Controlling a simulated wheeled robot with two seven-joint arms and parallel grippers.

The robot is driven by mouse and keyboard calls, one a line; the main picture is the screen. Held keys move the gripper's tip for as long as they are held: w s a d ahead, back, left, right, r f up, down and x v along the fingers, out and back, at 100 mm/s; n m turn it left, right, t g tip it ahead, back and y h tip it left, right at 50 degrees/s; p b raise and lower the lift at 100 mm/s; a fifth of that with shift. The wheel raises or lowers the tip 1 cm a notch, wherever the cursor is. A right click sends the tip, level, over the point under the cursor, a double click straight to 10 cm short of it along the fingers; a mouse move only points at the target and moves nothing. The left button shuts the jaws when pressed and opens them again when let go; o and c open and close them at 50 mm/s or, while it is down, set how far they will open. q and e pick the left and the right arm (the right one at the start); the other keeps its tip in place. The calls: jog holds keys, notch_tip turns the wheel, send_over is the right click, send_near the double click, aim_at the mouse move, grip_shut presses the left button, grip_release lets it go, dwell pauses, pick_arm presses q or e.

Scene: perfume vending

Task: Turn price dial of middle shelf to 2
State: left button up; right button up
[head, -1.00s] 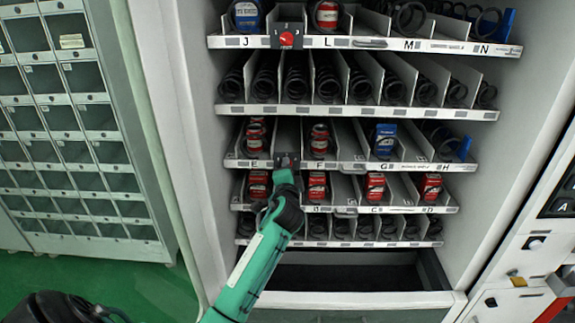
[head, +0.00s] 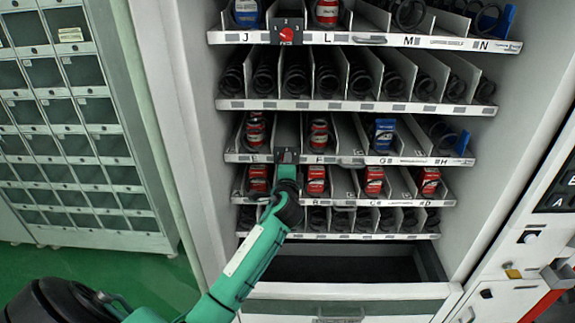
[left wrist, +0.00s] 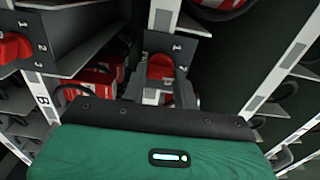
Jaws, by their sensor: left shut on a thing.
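The middle shelf's price dial (head: 286,155) sits on a dark plate at the shelf's front edge, between labels E and F. My left gripper (head: 287,170) reaches up to it from below and hides most of it in the head view. In the left wrist view the red dial knob (left wrist: 160,68) shows on its dark plate, with a number 1 visible near the top right. My left gripper (left wrist: 158,92) is shut on this knob. The exact number the knob points at is hard to read. My right gripper is not in view.
Another red dial (head: 286,34) is on the upper shelf, and a red dial (left wrist: 12,48) shows at the left of the wrist view. Cans stand in coils beside the middle dial. A grey locker wall (head: 70,130) is at the left.

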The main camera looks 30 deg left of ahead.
pick_arm(q)
jog(key=o, duration=1)
jog(key=shift+c, duration=0.2)
jog(key=b+v, duration=0.4)
jog(key=v, duration=0.9)
jog(key=shift+s+d+b, duration=0.2)
jog(key=shift+s+b, duration=0.1)
jog(key=shift+s, duration=0.05)
jog(key=shift+f, duration=0.15)
